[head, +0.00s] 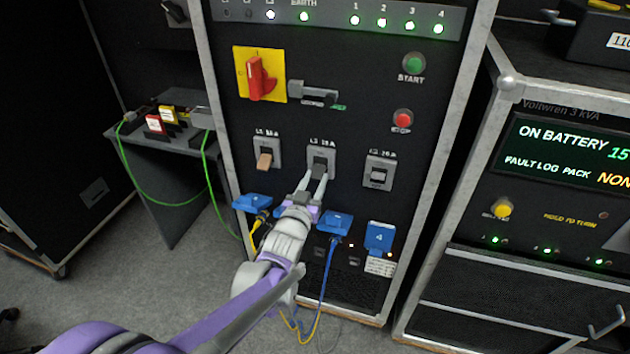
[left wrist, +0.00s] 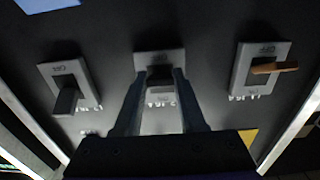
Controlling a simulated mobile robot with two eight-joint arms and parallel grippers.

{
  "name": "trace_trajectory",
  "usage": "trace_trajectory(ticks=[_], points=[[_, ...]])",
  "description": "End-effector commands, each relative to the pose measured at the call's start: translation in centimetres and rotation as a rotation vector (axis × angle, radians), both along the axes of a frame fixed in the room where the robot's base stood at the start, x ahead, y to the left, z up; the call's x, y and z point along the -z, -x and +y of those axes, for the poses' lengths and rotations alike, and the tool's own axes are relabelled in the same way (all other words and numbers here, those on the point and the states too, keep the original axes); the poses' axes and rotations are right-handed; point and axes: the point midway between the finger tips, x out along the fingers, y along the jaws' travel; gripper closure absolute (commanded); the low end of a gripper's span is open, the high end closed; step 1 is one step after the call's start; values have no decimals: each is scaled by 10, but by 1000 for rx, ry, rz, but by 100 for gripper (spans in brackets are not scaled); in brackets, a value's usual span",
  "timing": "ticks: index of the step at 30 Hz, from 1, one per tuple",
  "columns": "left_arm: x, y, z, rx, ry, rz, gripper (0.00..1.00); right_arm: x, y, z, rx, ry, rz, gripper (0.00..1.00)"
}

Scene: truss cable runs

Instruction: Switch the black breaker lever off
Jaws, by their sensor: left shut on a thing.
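Three breakers stand in a row on the dark panel of the central rack. My left gripper (head: 317,179) is shut on the dark lever (head: 319,170) of the middle breaker (head: 320,154). In the left wrist view, its two fingers stand either side of this dark lever (left wrist: 160,74), covering part of the breaker. The left breaker (head: 266,145) has a tan-orange lever (head: 264,161), which also shows at the right of the wrist view (left wrist: 274,68). The right breaker (head: 380,168) has a dark grey lever (head: 378,176). My right gripper is not in view.
Blue plugs (head: 253,203) with yellow and blue cables sit just below the breakers, close to my left gripper. A red rotary switch (head: 256,79) and green start button (head: 414,63) are above. A battery unit (head: 570,165) stands at the right.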

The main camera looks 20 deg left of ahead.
Motion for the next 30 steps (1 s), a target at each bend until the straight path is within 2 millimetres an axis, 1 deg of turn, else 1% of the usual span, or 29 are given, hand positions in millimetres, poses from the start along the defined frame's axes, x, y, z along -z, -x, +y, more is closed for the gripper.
trace_trajectory(ticks=[5, 9, 18, 19, 21, 24, 30], points=[[11, -3, 0, 1, 5, -94, 100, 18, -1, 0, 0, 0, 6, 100], [13, -5, 0, 0, 7, -168, 100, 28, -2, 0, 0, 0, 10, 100], [10, -4, 0, 0, 6, -182, 100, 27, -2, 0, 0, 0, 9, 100], [10, -4, 0, 0, 6, -182, 58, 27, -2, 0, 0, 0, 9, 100], [10, -4, 0, 0, 6, -182, 46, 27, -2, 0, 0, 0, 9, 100], [10, -4, 0, 0, 6, -182, 30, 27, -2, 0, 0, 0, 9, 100], [10, -4, 0, 0, 6, -182, 30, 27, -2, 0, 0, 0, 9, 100]])
